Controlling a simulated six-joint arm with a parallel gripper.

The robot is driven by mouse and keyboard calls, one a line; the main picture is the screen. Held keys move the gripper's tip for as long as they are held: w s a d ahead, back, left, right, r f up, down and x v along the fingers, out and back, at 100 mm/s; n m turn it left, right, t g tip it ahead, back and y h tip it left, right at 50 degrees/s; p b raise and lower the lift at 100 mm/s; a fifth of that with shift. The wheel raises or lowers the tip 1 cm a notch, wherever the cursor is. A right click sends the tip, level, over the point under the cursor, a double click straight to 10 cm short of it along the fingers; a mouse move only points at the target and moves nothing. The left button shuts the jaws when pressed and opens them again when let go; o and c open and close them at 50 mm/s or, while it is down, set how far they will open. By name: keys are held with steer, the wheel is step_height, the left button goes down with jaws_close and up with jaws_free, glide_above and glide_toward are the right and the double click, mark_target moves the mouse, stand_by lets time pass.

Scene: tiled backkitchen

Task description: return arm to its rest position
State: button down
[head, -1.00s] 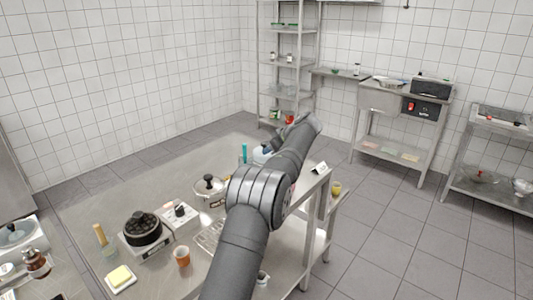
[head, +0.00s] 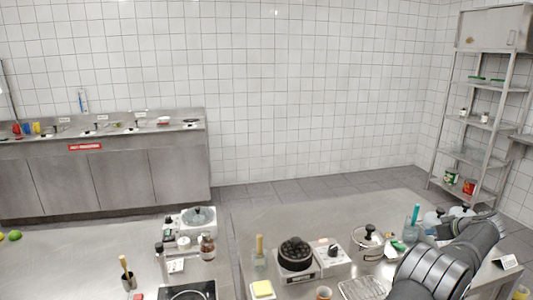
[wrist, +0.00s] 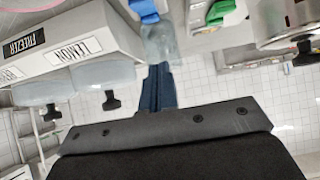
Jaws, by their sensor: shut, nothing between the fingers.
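My arm reaches from the bottom right of the head view over the steel table (head: 250,222). Its far end is among the items at the table's right side, and the fingers cannot be made out there. In the wrist view my gripper (wrist: 158,72) has its dark blue fingers together, with nothing between them. The fingertips appear close to a clear container (wrist: 160,44) with a blue item in it; I cannot tell whether they touch.
In the wrist view a white box (wrist: 115,28) labelled FREEZER and LEMON is at left, a steel pot (wrist: 275,15) at right. A lidded pot (head: 368,240), black-topped device (head: 296,256) and teal-handled container (head: 411,230) stand near my arm. Shelves (head: 478,122) stand beyond.

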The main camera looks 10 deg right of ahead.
steer(key=f+v, duration=0.1)
steer(key=v, duration=0.6)
steer(key=shift+s+r, duration=0.3)
steer(key=shift+s, duration=0.35)
